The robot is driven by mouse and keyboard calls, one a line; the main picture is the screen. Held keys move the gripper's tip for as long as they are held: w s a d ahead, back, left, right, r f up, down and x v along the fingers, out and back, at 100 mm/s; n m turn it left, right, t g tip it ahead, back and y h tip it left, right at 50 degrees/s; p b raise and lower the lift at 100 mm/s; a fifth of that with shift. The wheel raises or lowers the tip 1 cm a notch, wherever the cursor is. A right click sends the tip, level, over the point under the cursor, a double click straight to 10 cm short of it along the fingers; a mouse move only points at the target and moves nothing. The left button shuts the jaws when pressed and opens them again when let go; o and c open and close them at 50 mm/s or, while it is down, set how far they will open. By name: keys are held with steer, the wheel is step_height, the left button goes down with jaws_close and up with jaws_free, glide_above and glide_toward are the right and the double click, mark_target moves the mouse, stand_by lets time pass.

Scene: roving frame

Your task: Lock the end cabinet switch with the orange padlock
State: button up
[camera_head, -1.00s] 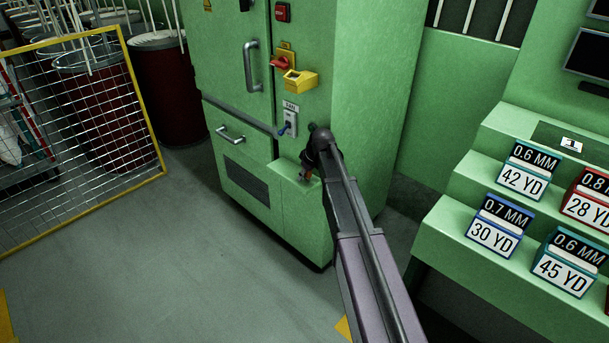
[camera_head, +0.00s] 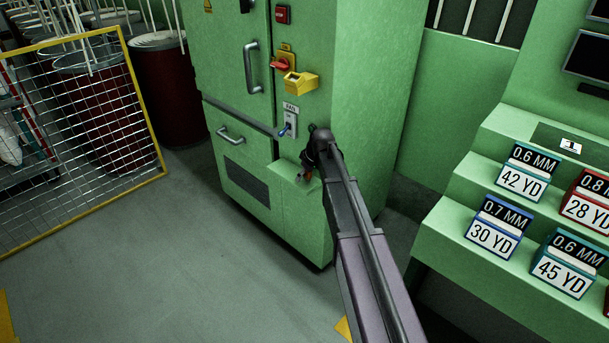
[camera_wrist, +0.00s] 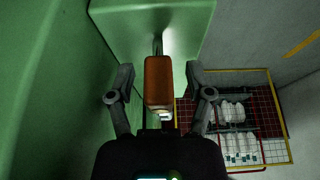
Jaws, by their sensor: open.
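The orange padlock (camera_wrist: 158,80) is in the middle of the wrist view, its thin shackle pointing to the top of the picture, over a green ledge. My gripper (camera_wrist: 160,72) is open, with one finger on each side of the padlock and gaps between. In the head view my gripper (camera_head: 309,170) is at the cabinet's low ledge, and my arm partly hides it. A small orange-red patch there may be the padlock. The red rotary switch (camera_head: 280,64) sits on a yellow plate on the green cabinet (camera_head: 355,90), above and left of my gripper.
A yellow box (camera_head: 300,83) juts out below the switch. A blue-levered fan switch (camera_head: 287,129) is just above my gripper. Handles (camera_head: 252,67) are on the cabinet's left face. Stepped green shelves (camera_head: 450,222) with labelled boxes stand right. A yellow-framed mesh panel (camera_head: 105,130) stands left.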

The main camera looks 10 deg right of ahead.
jaws_close()
steer(key=shift+r, duration=0.1)
steer(key=shift+r+p, duration=2.45)
steer(key=shift+p, duration=0.1)
